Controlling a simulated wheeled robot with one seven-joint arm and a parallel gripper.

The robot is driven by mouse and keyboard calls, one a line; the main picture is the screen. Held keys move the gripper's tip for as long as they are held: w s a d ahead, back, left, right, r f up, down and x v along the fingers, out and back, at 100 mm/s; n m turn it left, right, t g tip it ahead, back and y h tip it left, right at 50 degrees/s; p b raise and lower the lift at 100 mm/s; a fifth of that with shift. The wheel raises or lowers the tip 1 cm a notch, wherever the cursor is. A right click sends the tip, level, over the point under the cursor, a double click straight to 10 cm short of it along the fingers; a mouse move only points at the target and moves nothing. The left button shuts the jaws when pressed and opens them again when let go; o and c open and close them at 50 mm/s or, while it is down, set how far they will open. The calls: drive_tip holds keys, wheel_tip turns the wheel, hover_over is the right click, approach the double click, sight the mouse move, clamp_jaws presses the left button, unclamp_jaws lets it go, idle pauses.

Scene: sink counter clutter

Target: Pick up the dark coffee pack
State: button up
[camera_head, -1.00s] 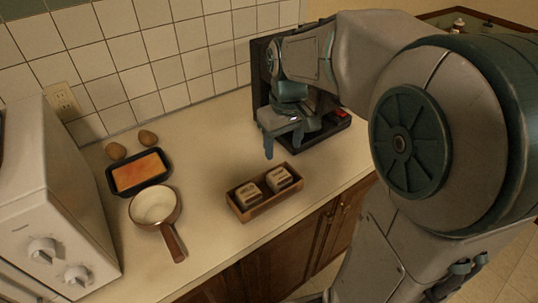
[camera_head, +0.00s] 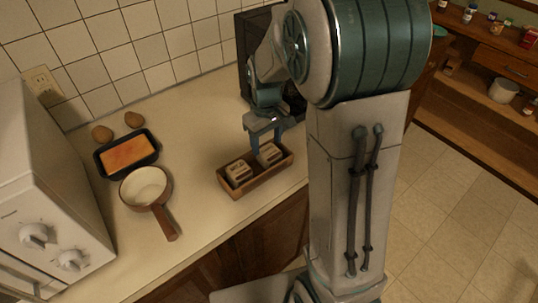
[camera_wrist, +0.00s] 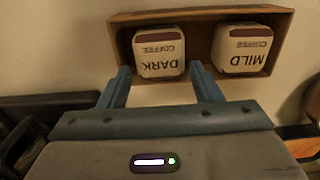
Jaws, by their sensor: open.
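The dark coffee pack (camera_wrist: 158,52) is a pale block with a brown top band; its "DARK COFFEE" print reads upside down in the wrist view. It stands in a wooden tray (camera_wrist: 190,15) beside the mild coffee pack (camera_wrist: 243,50). In the head view the dark pack (camera_head: 270,154) is the right one of the two, and the mild pack (camera_head: 238,172) is the left. My gripper (camera_wrist: 161,72) is open and empty. Its fingers point toward the dark pack, one toward each side of it. In the head view my gripper (camera_head: 266,142) is just behind and above the tray's right end.
A black machine (camera_head: 247,60) stands behind my gripper. A pan (camera_head: 146,184), a black baking dish (camera_head: 107,170) with orange contents, two brown round items (camera_head: 134,120) and a white microwave (camera_head: 40,190) are to the left. The counter between pan and tray is clear.

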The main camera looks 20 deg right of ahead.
sight(266, 147)
wheel_tip(266, 147, down, 5)
drive_tip(key=shift+w+r+p, duration=0.1)
drive_tip(key=shift+r+p, duration=0.1)
drive_tip(key=shift+p, duration=0.15)
drive_tip(key=c, duration=0.6)
drive_tip(key=shift+r, duration=0.2)
